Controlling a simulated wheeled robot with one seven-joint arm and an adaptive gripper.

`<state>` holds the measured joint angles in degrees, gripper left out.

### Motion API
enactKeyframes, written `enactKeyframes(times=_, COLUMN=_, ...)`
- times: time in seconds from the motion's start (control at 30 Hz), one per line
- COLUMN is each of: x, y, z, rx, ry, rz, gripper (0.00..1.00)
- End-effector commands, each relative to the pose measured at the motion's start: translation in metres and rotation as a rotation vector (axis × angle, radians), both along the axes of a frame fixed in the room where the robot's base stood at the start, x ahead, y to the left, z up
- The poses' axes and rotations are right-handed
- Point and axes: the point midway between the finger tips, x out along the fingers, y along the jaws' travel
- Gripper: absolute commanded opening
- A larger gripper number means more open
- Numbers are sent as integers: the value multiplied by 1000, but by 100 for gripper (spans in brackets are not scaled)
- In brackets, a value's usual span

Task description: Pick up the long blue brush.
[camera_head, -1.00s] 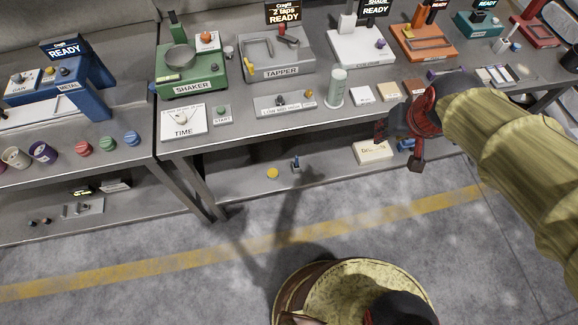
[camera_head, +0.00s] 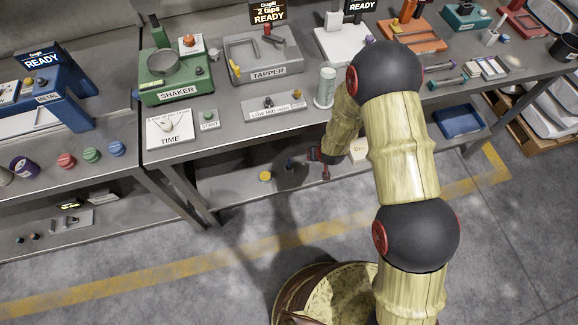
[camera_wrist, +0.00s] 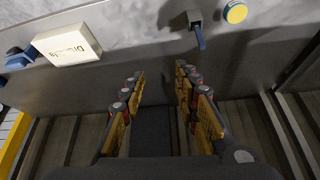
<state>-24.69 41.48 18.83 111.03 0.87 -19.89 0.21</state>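A blue-handled item with a grey block-shaped head, which looks like the brush, is on the lower shelf in the head view (camera_head: 290,164). It also shows at the top of the wrist view (camera_wrist: 199,35). I cannot tell for sure that it is the long blue brush. My gripper (camera_head: 318,155) is at the lower shelf's front, just right of this item, partly behind my arm. In the wrist view my gripper (camera_wrist: 162,88) is open and empty, its fingers apart. The blue item lies beyond the fingertips, slightly right, not touching.
A white labelled box (camera_head: 358,151) sits right of my gripper, and a yellow disc (camera_head: 265,176) left of the blue item, both on the lower shelf. The tabletop edge overhangs the shelf. A blue tray (camera_head: 458,122) stands farther right.

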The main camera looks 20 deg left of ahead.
Motion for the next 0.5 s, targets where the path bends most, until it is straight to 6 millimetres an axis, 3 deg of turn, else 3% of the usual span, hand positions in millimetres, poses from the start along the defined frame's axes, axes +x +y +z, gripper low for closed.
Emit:
enactKeyframes(times=0.03, x=3, y=11, z=-27, rx=18, ry=-41, rz=13, gripper=31)
enactKeyframes(times=0.2, x=18, y=47, z=-83, rx=117, ry=-249, rz=53, gripper=31)
enactKeyframes(times=0.33, x=12, y=66, z=-116, rx=196, ry=-404, rz=82, gripper=31)
enactKeyframes(times=0.5, x=-9, y=76, z=-141, rx=285, ry=-566, rz=110, gripper=31)
